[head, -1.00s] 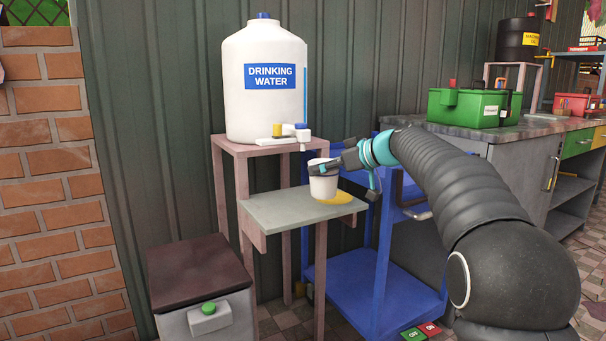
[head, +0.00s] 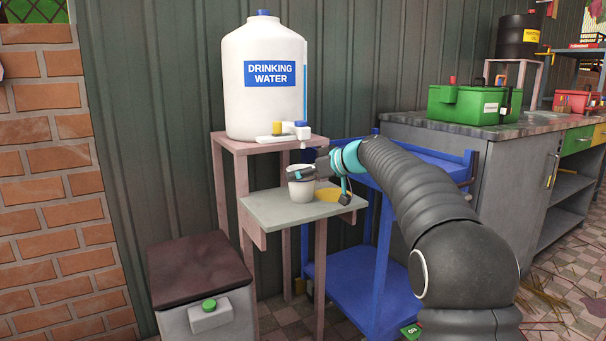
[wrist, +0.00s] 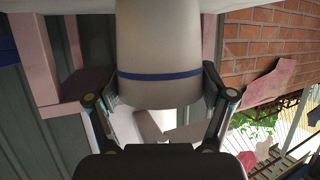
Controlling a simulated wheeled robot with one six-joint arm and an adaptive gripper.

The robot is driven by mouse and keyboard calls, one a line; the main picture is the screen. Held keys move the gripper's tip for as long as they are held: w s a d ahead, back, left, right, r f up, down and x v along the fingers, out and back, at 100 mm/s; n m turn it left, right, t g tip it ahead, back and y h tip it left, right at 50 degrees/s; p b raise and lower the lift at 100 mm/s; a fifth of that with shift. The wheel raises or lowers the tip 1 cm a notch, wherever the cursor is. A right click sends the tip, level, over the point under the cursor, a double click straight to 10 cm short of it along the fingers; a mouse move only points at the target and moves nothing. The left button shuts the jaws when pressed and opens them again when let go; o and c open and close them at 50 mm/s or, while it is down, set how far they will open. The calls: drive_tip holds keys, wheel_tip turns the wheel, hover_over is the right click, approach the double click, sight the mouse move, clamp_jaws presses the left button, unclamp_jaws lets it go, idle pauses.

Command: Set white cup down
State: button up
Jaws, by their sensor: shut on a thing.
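The white cup (head: 301,190) is upright at the small grey-topped shelf (head: 280,215), left of a yellow round patch (head: 334,194). My gripper (head: 303,173) is shut on the cup near its upper part, coming in from the right. The cup's base looks at or just above the shelf top; I cannot tell if it touches. In the wrist view, the cup (wrist: 160,45) with a blue band fills the middle between both fingers (wrist: 160,98).
A white drinking water tank (head: 262,100) with a tap (head: 300,130) stands on the pink stand above and behind the cup. A blue cart (head: 345,280) stands close on the right. A grey bin with a brown lid (head: 200,268) is at front left.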

drive_tip(key=o, duration=1.2)
drive_tip(key=shift+r, duration=0.15)
drive_tip(key=v, duration=1.2)
drive_tip(key=s+d+f+m+h, duration=0.3)
drive_tip(key=s+f, duration=0.5)
drive_tip(key=s, duration=0.6)
drive_tip(key=s+d+f+m+g+h, duration=0.1)
drive_tip(key=s+d+f+m+h, duration=0.3)
drive_tip(key=s, duration=1.1)
drive_tip(key=s+d+f+m+g+h, duration=0.1)
drive_tip(key=s+d+f+m+h, duration=0.3)
drive_tip(key=s+f, duration=0.7)
drive_tip(key=s+d, duration=0.2)
drive_tip(key=s, duration=0.1)
drive_tip(key=shift+s+d+f+b, duration=0.3)
drive_tip(key=shift+f, duration=0.1)
